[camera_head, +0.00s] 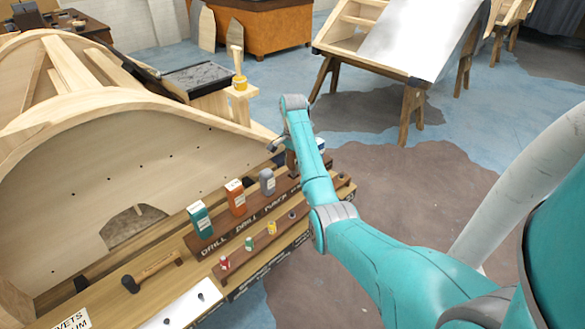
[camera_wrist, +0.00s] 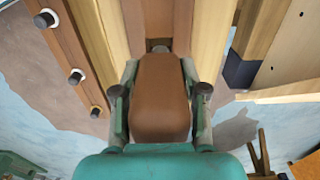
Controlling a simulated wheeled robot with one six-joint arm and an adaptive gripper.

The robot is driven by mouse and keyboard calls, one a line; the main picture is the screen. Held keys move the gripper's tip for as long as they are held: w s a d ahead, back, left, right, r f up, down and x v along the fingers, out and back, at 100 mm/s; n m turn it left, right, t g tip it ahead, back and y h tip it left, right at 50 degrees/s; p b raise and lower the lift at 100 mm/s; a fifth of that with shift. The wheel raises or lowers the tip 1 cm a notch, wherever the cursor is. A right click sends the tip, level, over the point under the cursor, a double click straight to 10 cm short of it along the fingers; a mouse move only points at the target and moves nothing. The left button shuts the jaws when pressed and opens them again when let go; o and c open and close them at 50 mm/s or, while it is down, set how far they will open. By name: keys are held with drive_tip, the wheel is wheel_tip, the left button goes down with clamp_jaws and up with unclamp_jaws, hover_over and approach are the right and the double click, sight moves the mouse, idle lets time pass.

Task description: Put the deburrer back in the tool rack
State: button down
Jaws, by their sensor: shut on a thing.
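My gripper (camera_wrist: 160,72) is shut on a brown, block-like tool body (camera_wrist: 160,100), which I take to be the deburrer. A small grey end shows at its far side. In the head view my arm mostly hides the gripper (camera_head: 277,146), which is over the right end of the tool rack (camera_head: 222,240). The rack is a dark wooden strip with lettering along its front. It carries a teal box-shaped tool (camera_head: 200,220), an orange one (camera_head: 236,197) and a grey one (camera_head: 267,182). I cannot tell whether the held tool touches the rack.
Small red (camera_head: 225,263), green (camera_head: 249,244) and yellow (camera_head: 272,228) items stand on a lower strip. A hammer (camera_head: 150,273) lies on the bench at left. A large curved wooden frame (camera_head: 130,165) rises behind the rack. Open floor (camera_head: 420,190) lies to the right.

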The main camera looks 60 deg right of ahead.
sight(294, 169)
drive_tip(key=shift+f, duration=1.45)
drive_tip(key=shift+f, duration=0.25)
drive_tip(key=c, duration=0.6)
unclamp_jaws()
drive_tip(key=shift+f, duration=0.1)
